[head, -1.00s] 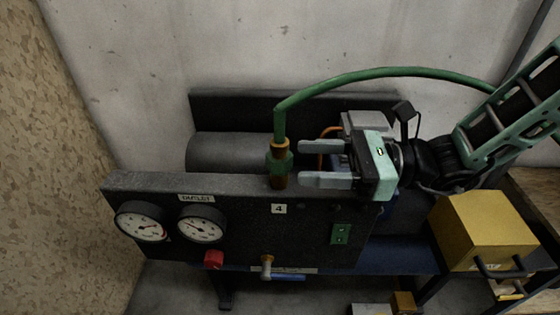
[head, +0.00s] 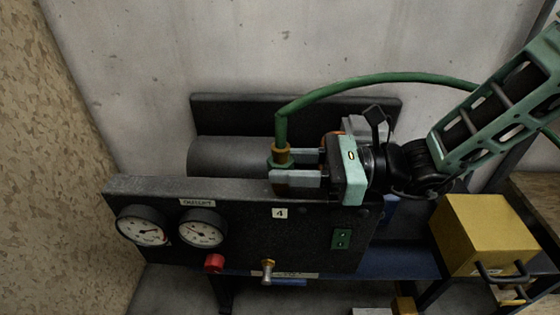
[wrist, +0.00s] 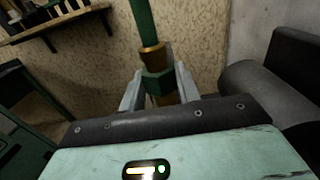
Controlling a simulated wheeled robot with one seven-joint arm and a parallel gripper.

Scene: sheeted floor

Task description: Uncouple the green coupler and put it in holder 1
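The green coupler (head: 281,162) stands upright on top of the dark panel, with brass parts above and below its green nut and a green hose rising from it. In the head view the near finger hides its lower part. My gripper (head: 283,168) reaches it from the right, with one finger on each side. In the wrist view the coupler (wrist: 158,84) sits between the two fingers (wrist: 159,88), which appear to touch the nut. They look shut on it. I cannot make out a holder marked 1.
The panel (head: 240,235) carries two gauges (head: 172,226), a "4" label (head: 280,213), a red knob (head: 214,263) and a brass valve (head: 267,270). A dark cylinder (head: 230,155) lies behind it. A yellow box (head: 480,230) stands right. The green hose (head: 380,80) arcs over my gripper.

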